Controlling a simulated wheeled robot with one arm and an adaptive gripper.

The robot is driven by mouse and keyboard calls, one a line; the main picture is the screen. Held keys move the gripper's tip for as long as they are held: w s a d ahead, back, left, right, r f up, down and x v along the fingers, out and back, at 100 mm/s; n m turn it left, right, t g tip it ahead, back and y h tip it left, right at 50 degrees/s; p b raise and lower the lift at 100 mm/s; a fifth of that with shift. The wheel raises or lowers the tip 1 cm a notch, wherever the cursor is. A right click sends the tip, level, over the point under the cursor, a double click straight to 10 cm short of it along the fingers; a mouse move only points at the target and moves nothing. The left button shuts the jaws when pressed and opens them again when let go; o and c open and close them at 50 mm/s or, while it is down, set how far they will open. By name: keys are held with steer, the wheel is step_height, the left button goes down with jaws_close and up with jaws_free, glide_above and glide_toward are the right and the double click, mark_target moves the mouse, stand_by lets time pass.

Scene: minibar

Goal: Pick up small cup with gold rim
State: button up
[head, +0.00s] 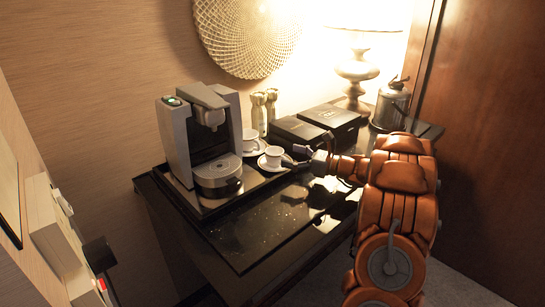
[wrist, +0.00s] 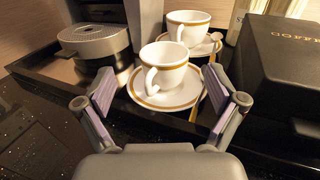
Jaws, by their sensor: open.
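A small white cup with a gold rim (wrist: 164,68) stands upright on a gold-rimmed saucer (wrist: 180,105) in the wrist view, its handle toward the left front. It also shows in the head view (head: 273,155), beside the coffee machine. A second matching cup (wrist: 187,27) stands on its own saucer just behind. My gripper (wrist: 161,108) is open and empty. Its fingers are spread to the left and right in front of the nearer cup, with the cup centred between them and slightly beyond. In the head view my gripper (head: 305,157) is right of the cups.
The coffee machine (head: 204,135) stands left of the cups on a tray. A black box marked COFFEE (wrist: 280,75) is close on the right. A lamp (head: 356,70) and a metal canister (head: 391,103) stand at the back right. The glossy black counter front (head: 270,225) is clear.

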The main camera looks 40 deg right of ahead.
mark_target(278, 153)
steer(key=shift+w+a+f+p, duration=0.15)
steer(key=shift+w+a+p, duration=0.1)
steer(key=shift+w, duration=0.4)
steer(key=shift+w+a+f+p, duration=0.15)
steer(key=shift+w+p, duration=0.1)
steer(key=shift+w, duration=0.35)
steer(key=shift+x, duration=1.15)
steer(key=shift+c, duration=0.2)
steer(key=c, duration=1.2)
